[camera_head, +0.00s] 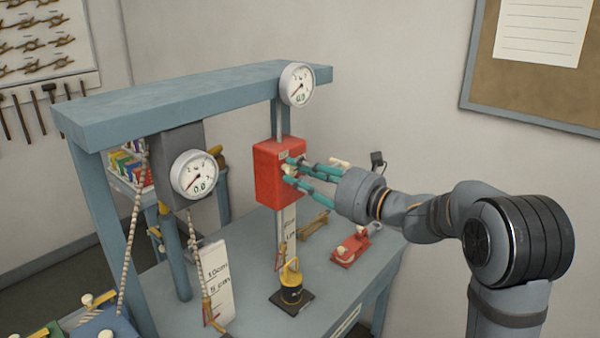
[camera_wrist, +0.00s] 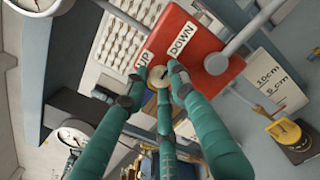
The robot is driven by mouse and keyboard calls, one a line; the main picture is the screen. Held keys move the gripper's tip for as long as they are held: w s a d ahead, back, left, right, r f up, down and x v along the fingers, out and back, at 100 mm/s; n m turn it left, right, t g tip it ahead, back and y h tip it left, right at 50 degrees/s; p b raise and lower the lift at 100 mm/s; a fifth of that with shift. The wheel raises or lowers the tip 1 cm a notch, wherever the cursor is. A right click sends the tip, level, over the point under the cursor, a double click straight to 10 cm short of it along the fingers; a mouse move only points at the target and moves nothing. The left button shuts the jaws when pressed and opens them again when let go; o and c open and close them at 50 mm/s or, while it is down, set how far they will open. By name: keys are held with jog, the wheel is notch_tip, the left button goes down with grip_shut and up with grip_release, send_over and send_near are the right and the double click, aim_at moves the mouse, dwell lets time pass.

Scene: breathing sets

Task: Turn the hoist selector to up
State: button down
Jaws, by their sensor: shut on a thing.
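The red hoist box (camera_head: 268,165) hangs on a pale post below the blue beam. In the wrist view the red box (camera_wrist: 195,40) carries white labels reading UP (camera_wrist: 143,59) and DOWN (camera_wrist: 182,38). The selector (camera_wrist: 161,76) is a cream knob between my fingertips, largely hidden by them; which label it points to I cannot tell. My gripper (camera_head: 293,172) has teal fingers and reaches the box face from the right. In the wrist view my gripper (camera_wrist: 156,82) is shut on the selector.
Two dial gauges, one on the beam (camera_head: 297,84) and one on the grey block (camera_head: 194,174), flank the box. A yellow-and-black weight (camera_head: 291,285) stands below on the blue bench (camera_head: 255,318). A red device (camera_head: 351,248) lies to its right. A rope (camera_head: 134,230) hangs left.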

jog(key=shift+r+n+b, duration=0.1)
jog(key=shift+n+b, duration=0.2)
jog(key=shift+b, duration=0.15)
jog(key=n+b, duration=0.3)
jog(key=b, duration=0.2)
jog(key=shift+n, duration=0.3)
jog(key=n+b, duration=0.2)
jog(key=b, duration=0.1)
jog(key=n+b, duration=0.2)
jog(key=b, duration=0.1)
jog(key=shift+f+n, duration=0.2)
jog(key=shift+n, duration=0.1)
jog(key=n+b, duration=0.5)
jog(key=b, duration=0.1)
jog(key=shift+s, duration=0.1)
jog(key=shift+a+r+n+b, duration=0.1)
jog(key=shift+r+n+b, duration=0.05)
jog(key=shift+n+b, duration=1.7)
jog(key=shift+n, duration=0.35)
jog(key=c, duration=1.5)
grip_release()
jog(key=shift+s, duration=0.1)
jog(key=shift+o, duration=0.2)
